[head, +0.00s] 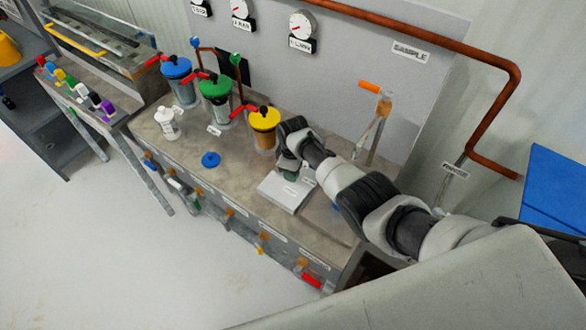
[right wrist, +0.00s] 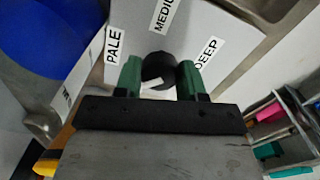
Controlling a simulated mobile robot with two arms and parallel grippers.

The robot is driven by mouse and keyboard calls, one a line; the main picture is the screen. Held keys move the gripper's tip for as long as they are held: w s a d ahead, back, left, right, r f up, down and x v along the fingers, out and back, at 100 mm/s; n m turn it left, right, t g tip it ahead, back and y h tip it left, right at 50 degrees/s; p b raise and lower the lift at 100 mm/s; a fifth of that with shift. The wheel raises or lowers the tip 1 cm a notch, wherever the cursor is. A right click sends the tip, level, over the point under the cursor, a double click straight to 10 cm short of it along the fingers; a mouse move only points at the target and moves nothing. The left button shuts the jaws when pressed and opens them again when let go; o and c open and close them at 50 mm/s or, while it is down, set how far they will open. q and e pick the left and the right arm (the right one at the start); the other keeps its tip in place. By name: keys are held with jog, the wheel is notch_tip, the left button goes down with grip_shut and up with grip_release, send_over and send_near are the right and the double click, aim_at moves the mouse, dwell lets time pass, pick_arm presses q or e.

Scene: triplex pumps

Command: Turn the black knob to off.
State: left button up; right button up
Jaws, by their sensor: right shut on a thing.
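The black knob (right wrist: 158,68) is round and dark and sits on a pale grey box (right wrist: 235,35). In the head view the right gripper (head: 290,173) reaches down over the grey box (head: 284,194) on the bench, and the knob is hidden there. The knob's pointer direction is unclear. My left gripper is not in view.
Jars with blue (head: 176,67), green (head: 215,87) and yellow (head: 264,117) lids stand left of the gripper. A blue lid (head: 210,159) and a white bottle (head: 167,122) are on the bench. A copper pipe (head: 506,90) and an orange-handled tap (head: 382,102) stand behind my right arm.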

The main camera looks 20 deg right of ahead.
jog(key=n, duration=0.5)
jog(key=shift+n, duration=0.4)
dwell(0.4)
jog(key=o, duration=0.9)
jog(key=shift+r, duration=0.55)
notch_tip(320, 180, up, 10)
jog(key=shift+f, duration=0.1)
